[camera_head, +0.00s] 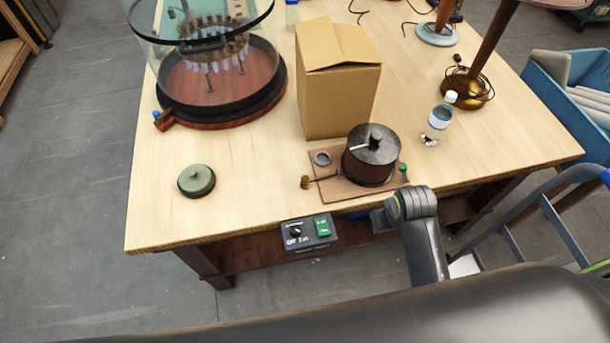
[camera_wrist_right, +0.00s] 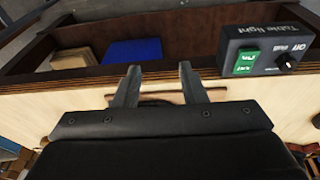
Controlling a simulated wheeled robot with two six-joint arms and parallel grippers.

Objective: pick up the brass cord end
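A small brass-coloured cord end (camera_head: 305,182) lies on the table near its front edge, at the left side of a thin wooden board (camera_head: 330,190). A dark cord runs from it toward a round dark drum with a metal lid (camera_head: 371,153) on the board. A green-tipped piece (camera_head: 403,168) is at the drum's right. My right gripper (camera_head: 380,217) is at the table's front edge, right of the brass cord end and apart from it. In the right wrist view its two fingers (camera_wrist_right: 160,84) are spread, with nothing held between them. My left gripper is out of view.
A cardboard box (camera_head: 338,95) stands behind the drum. A switch box (camera_head: 309,232) hangs at the front edge. A bottle (camera_head: 437,120), brass lamp base (camera_head: 466,88), glass-domed carousel (camera_head: 215,85) and green-topped round piece (camera_head: 197,180) surround it.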

